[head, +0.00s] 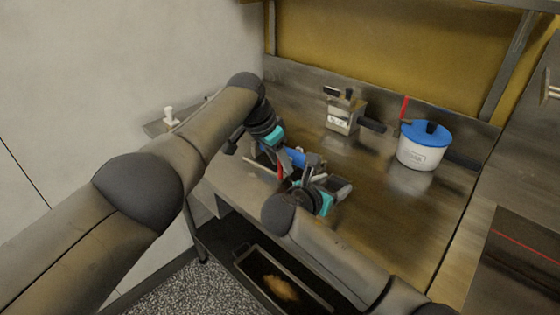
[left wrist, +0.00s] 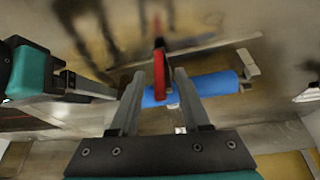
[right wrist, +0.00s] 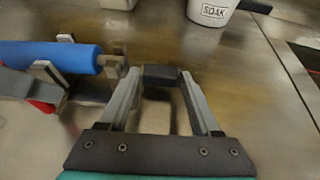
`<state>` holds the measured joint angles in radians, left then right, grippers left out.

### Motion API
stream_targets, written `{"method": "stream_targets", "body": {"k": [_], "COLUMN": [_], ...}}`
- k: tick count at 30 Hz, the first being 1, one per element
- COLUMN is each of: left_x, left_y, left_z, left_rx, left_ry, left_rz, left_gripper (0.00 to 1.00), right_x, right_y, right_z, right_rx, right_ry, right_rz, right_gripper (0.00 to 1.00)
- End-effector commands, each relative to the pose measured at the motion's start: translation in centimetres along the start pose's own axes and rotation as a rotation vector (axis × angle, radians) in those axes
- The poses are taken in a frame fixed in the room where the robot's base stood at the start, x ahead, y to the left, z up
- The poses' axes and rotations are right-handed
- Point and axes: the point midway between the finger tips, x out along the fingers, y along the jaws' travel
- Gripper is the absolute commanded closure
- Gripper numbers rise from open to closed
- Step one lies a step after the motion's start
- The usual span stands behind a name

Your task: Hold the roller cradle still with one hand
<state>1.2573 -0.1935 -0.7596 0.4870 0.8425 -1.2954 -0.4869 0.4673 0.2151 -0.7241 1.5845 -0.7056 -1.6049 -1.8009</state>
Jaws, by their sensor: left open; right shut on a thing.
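A blue roller (head: 297,156) rests across the grey metal roller cradle on the bench. The roller (left wrist: 215,85) and a cradle end post (left wrist: 247,64) show in the left wrist view. My left gripper (left wrist: 165,98) is open above the roller, its fingers spread either side of a narrow red piece (left wrist: 160,75). I cannot tell whether it touches that piece. My right gripper (right wrist: 160,78) is shut on a dark block (right wrist: 160,75) beside the roller's end (right wrist: 85,57). The block seems to belong to the cradle, but the join is unclear. In the head view my arms hide much of the cradle.
A white pot (head: 421,155) marked SOAK, with a blue lid, stands at the back right. A metal box (head: 342,121) with dark handles stands at the back. A tray (head: 250,268) lies below the bench's front edge. The bench's right front is clear.

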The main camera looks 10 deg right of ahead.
Motion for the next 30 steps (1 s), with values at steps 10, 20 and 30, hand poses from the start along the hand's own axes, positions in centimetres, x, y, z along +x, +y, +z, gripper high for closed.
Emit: {"method": "stream_targets", "body": {"k": [10, 20, 30], "left_x": [0.42, 0.41, 0.41], "left_y": [0.0, 0.0, -0.01], "left_z": [0.02, 0.03, 0.05], "left_rx": [0.001, 0.0, 0.0], "left_ry": [0.0, 0.0, 0.0], "left_rz": [-0.002, -0.002, -0.002], "left_gripper": [0.53, 0.78, 1.0], "right_x": [0.04, 0.03, 0.03], "right_y": [-0.05, -0.05, -0.05], "right_z": [0.06, 0.06, 0.06], "right_rx": [0.0, 0.0, 0.0], "right_ry": [-0.002, -0.001, -0.001], "right_rz": [-0.002, -0.002, -0.002], "right_gripper": [1.0, 1.0, 1.0]}}
